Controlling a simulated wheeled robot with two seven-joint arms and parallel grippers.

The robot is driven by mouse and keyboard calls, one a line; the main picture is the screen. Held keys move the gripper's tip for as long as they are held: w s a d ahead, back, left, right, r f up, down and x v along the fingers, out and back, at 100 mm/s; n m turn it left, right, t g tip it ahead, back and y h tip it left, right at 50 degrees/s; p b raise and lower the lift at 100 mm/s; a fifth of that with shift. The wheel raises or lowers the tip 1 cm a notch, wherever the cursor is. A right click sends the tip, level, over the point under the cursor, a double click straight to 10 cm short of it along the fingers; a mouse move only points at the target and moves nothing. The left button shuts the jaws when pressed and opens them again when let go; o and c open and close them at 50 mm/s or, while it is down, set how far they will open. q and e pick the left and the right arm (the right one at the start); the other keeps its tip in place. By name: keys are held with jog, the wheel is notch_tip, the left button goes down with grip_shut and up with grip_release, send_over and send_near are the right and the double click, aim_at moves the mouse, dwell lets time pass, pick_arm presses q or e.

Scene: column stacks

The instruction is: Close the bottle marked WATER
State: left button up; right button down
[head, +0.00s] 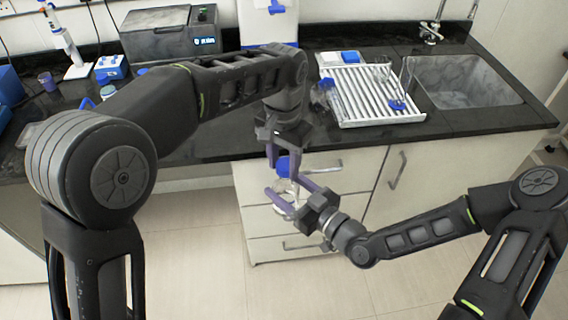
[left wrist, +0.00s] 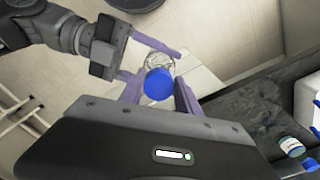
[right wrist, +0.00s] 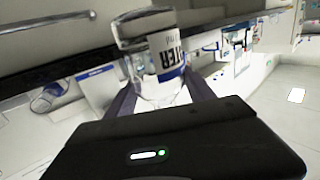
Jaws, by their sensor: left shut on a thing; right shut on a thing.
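The clear bottle (right wrist: 158,50) has a white label whose visible letters end in "TER". My right gripper (right wrist: 163,92) is shut around its body and holds it in the air in front of the drawers. The bottle's neck is bare glass in the right wrist view. A blue cap (left wrist: 159,84) is between the fingers of my left gripper (left wrist: 158,92), which is shut on it. In the head view the cap (head: 283,166) is above the bottle (head: 283,204), with my left gripper (head: 283,160) over my right gripper (head: 290,193). The cap appears apart from the neck.
The dark counter (head: 225,150) runs behind both grippers, above white drawers. On it stand a white ribbed rack (head: 375,100) with blue-capped items, a grey box device (head: 170,35) and a sink (head: 460,80). A small labelled bottle (left wrist: 291,147) shows in the left wrist view. The floor in front is clear.

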aim_at(286, 191)
pick_arm(q)
jog(key=shift+f, duration=0.9)
jog(key=shift+f, duration=0.6)
dwell(0.6)
